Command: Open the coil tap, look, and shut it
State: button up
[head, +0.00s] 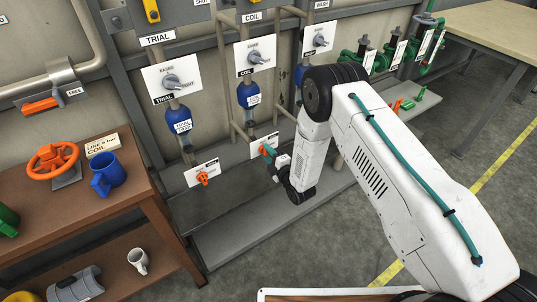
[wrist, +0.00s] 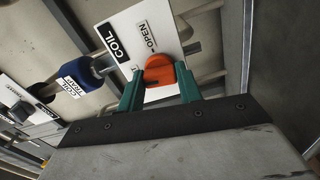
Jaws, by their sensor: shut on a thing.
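The coil tap's orange handle (wrist: 160,76) sits on a white plate (wrist: 152,32) marked COIL and OPEN in the wrist view. My gripper (wrist: 160,84) has its two teal fingers on either side of the handle and is shut on it. In the head view my gripper (head: 269,154) reaches the coil tap's white plate (head: 258,147) low on the frame and covers much of the tap. The blue coil trap (head: 249,96) is above it; it also shows in the wrist view (wrist: 82,72). Whether anything runs from the tap's outlet cannot be told.
The trial tap (head: 202,178) with its orange handle is left of the coil tap. A grey ledge (head: 230,245) runs below. A brown bench (head: 120,210) with an orange handwheel (head: 54,160) and blue mug (head: 108,174) stands at left. Open floor (head: 400,220) lies right.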

jog(key=shift+n, duration=0.7)
jog(key=o, duration=1)
jog(key=shift+s, duration=0.1)
jog(key=v, duration=0.7)
jog(key=shift+s+d, duration=0.25)
